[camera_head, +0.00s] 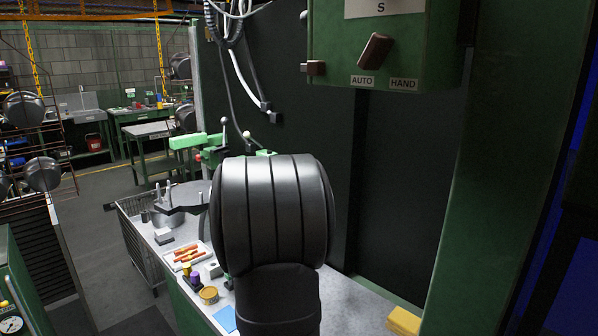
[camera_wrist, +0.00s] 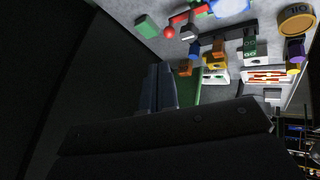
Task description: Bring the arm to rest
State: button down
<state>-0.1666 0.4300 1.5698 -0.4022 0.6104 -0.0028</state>
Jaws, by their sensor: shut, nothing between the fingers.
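My gripper (camera_wrist: 160,88) shows in the wrist view as dark fingers standing together beyond a dark bar. The fingers are shut and I see nothing held between them. They are apart from the objects on the grey bench top. In the head view, my black arm fills the middle of the picture and hides the gripper.
A green control box (camera_head: 400,45) hangs above right. Pots hang on racks at far left.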

jog(key=w+a+f+n, duration=0.1)
jog(key=a+f, duration=0.2)
jog(key=a, duration=0.3)
jog(key=w+a+f+n, duration=0.1)
jog(key=a+f, duration=0.2)
jog(key=a, duration=0.3)
jog(key=w+d+f, duration=0.1)
jog(key=w+f, duration=0.1)
jog(key=w+d+f, duration=0.1)
jog(key=w+f, duration=0.2)
jog(key=w+d+f, duration=0.1)
jog(key=w+f, duration=0.2)
jog(key=shift+d+f, duration=0.15)
jog(key=shift+d, duration=0.25)
jog(key=shift+w+m+h, duration=0.3)
jog(key=shift+m+h, duration=0.2)
jog(key=shift+m, duration=0.6)
jog(key=shift+w+d+m+g+h, duration=0.4)
jog(key=shift+w+m+g, duration=0.15)
jog(key=shift+m, duration=0.25)
jog(key=shift+w+d+m+g+h, duration=0.15)
jog(key=shift+w+m+h, duration=0.1)
jog(key=shift+m, duration=0.35)
jog(key=shift+w+d+m+g+h, duration=0.15)
jog(key=shift+m+h, duration=0.1)
jog(key=shift+m, duration=0.35)
jog(key=shift+s+a+n, duration=0.15)
jog(key=shift+s+n, duration=0.05)
jog(key=shift+n, duration=0.3)
